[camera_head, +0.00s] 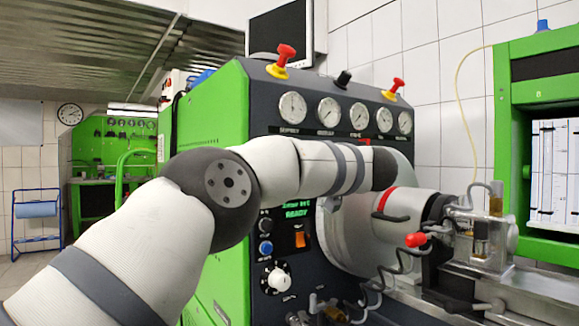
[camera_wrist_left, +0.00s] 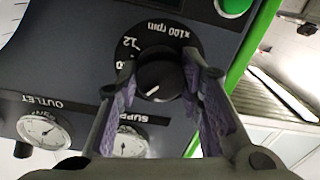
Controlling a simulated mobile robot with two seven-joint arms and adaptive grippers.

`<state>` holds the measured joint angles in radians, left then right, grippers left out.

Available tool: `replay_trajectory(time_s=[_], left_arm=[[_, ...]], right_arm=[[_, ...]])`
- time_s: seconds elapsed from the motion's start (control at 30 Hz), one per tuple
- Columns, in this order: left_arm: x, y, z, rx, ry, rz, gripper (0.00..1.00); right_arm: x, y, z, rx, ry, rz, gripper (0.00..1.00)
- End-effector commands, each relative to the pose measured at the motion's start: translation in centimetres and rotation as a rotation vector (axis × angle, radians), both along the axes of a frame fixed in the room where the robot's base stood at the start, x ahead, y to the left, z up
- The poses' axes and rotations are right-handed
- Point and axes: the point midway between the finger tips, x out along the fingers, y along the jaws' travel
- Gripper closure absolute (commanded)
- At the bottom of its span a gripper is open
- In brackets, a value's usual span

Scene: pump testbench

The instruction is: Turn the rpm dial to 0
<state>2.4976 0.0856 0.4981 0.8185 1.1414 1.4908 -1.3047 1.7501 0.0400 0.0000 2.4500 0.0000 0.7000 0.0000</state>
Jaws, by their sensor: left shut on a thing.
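The rpm dial (camera_wrist_left: 160,80) is a round black knob in the left wrist view, with a white pointer line toward the lower left of the picture. Its black scale plate (camera_wrist_left: 165,32) reads "x100 rpm" upside down. A "12" shows, and another number is partly covered by a finger. My left gripper (camera_wrist_left: 161,74) has its purple-padded fingers on either side of the knob, shut on it. In the head view my left arm crosses in front of the green and black panel (camera_head: 283,135), and I cannot make out the gripper or the rpm dial there. My right gripper is in neither view.
Gauges line the panel top, including the outlet gauge (camera_wrist_left: 40,130). Red-topped yellow knobs (camera_head: 281,62) stand above. Pump fittings (camera_head: 480,240) are at right. A green button (camera_wrist_left: 232,5) is near the dial.

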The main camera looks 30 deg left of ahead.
Motion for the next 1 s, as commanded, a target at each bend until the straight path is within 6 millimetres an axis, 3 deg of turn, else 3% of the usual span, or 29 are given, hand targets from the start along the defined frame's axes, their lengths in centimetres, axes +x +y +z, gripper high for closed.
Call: replay_trajectory(time_s=[1.0], left_arm=[[0.1,0.0,0.1,-0.340,-0.815,0.001,0.94]], right_arm=[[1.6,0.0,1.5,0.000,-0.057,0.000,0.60]])
